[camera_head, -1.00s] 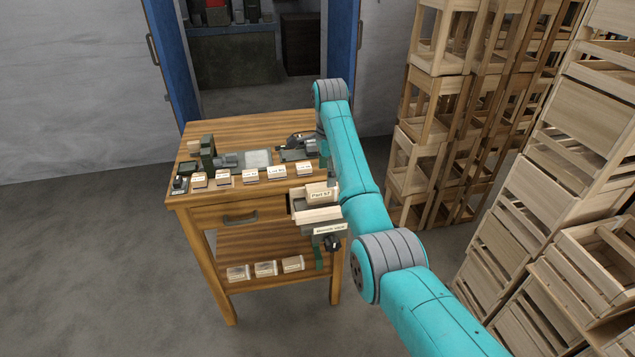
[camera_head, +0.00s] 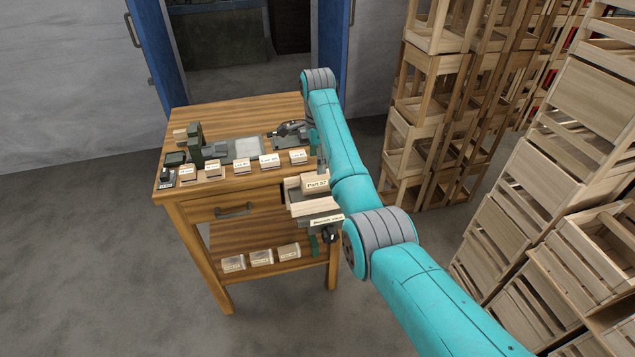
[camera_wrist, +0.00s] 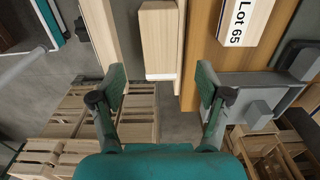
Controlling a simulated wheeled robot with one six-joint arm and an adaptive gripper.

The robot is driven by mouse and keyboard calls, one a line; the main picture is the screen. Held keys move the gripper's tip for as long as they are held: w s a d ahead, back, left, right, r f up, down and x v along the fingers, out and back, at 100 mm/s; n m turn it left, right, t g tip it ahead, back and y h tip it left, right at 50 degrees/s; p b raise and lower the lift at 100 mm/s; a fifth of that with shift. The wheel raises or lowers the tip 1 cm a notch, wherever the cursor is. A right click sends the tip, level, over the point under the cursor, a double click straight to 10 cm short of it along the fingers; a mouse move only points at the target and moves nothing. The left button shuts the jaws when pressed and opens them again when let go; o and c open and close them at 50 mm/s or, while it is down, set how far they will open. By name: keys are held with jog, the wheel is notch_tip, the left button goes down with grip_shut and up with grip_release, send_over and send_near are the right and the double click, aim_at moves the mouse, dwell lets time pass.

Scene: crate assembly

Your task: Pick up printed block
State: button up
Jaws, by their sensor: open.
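Several pale blocks with printed labels stand on the wooden workbench (camera_head: 243,106). One block labelled "Part 57" (camera_head: 316,183) is at the bench's front right corner, by wooden pieces above the "Bench vice" label (camera_head: 328,220). In the wrist view a block labelled "Lot 65" (camera_wrist: 245,20) is at the upper right, outside the fingers. My arm covers part of the head view.
A row of labelled blocks (camera_head: 242,166) runs along the bench front, with grey fixtures (camera_head: 205,145) behind it. A lower shelf holds several boxes (camera_head: 262,257). Stacked wooden crates (camera_head: 500,215) stand close on the right. Open floor lies to the left (camera_head: 80,250).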

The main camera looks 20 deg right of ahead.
aim_at(318, 182)
notch_tip(318, 182, down, 4)
jog(key=shift+a+f, duration=0.1)
jog(key=shift+f, duration=0.1)
jog(key=c, duration=1.3)
jog(key=shift+r, duration=0.1)
